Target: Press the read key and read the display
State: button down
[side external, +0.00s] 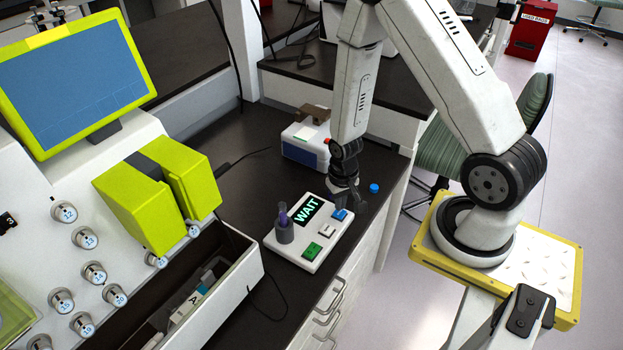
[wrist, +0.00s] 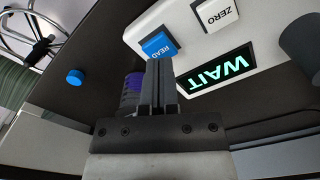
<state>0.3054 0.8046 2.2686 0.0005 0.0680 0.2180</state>
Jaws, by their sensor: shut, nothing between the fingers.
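The white reader (side external: 316,232) sits on the dark bench. Its display (side external: 307,210) shows WAIT in green letters, which also show upside down in the wrist view (wrist: 215,66). The blue READ key (wrist: 158,45) is at the reader's corner; it also shows in the side view (side external: 340,214). The white ZERO key (wrist: 217,14) is beside it, and a green key (side external: 312,250) is at the front. My gripper (wrist: 160,66) is shut and empty, its tips at the READ key's edge. I cannot tell whether they touch it. A grey holder (side external: 284,232) with a purple-tinted tube stands on the reader.
A blue cap (side external: 374,188) lies on the bench beside my gripper. A white box with a blue front (side external: 305,148) stands behind the reader. A large machine with a yellow-green screen frame (side external: 148,68) fills the left. A dark ribbed thing with purple (wrist: 133,82) is partly hidden behind my fingers.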

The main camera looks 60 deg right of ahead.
aim_at(339, 213)
jog(key=shift+r, duration=0.1)
dwell(0.3)
jog(key=shift+r, duration=2.4)
jog(key=shift+r, duration=0.1)
jog(key=a+r+n+t, duration=0.2)
jog(key=a+r+n, duration=0.4)
jog(key=r, duration=0.8)
jog(key=a, duration=0.3)
jog(key=shift+s+t, duration=0.25)
jog(key=shift+t, duration=0.05)
dwell(0.9)
